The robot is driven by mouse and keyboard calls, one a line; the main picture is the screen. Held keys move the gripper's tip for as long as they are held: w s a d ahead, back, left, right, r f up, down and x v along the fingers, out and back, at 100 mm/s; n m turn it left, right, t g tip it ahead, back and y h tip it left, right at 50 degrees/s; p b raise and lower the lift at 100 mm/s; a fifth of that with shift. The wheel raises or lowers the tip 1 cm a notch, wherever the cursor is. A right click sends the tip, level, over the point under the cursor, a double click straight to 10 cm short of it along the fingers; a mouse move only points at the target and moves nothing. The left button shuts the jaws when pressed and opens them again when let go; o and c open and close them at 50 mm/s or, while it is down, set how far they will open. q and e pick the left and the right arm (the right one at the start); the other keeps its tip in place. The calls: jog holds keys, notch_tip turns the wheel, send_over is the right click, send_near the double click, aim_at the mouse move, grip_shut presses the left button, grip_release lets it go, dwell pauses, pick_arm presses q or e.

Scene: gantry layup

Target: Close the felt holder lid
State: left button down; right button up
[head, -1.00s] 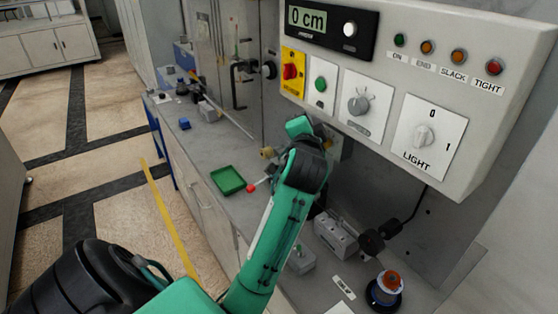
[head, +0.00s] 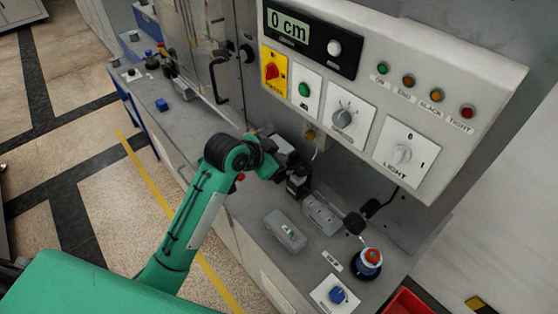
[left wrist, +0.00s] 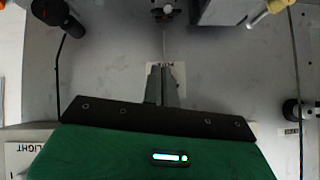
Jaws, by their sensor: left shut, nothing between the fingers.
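A grey metal block (head: 322,213) sits on the counter by the wall, with a dark round knob (head: 354,223) at its right end. It may be the felt holder; no lid can be told clearly. My left gripper (head: 297,182) is to the upper left of this block in the head view, above the counter. Its fingers are dark and small there. In the left wrist view my left gripper (left wrist: 161,84) is shut and empty, its fingertips partly covering a pale label on a grey surface. My right gripper is in neither view.
An orange-topped spool (head: 371,257) and a blue knob (head: 338,295) are to the right. The control panel (head: 450,75) overhangs the counter. A yellow handle (left wrist: 270,10) shows in the left wrist view.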

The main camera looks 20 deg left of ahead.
pick_arm(q)
jog(key=p, duration=0.3)
send_over(289, 173)
jog(key=w+d, duration=0.1)
jog(key=d, duration=0.1)
notch_tip(289, 173, down, 6)
jog(key=a+f+p, duration=0.1)
jog(key=s+a+f+p, duration=0.1)
jog(key=f, duration=0.1)
jog(key=shift+s+f, duration=0.1)
jog(key=shift+f, duration=0.25)
jog(key=shift+d, duration=0.1)
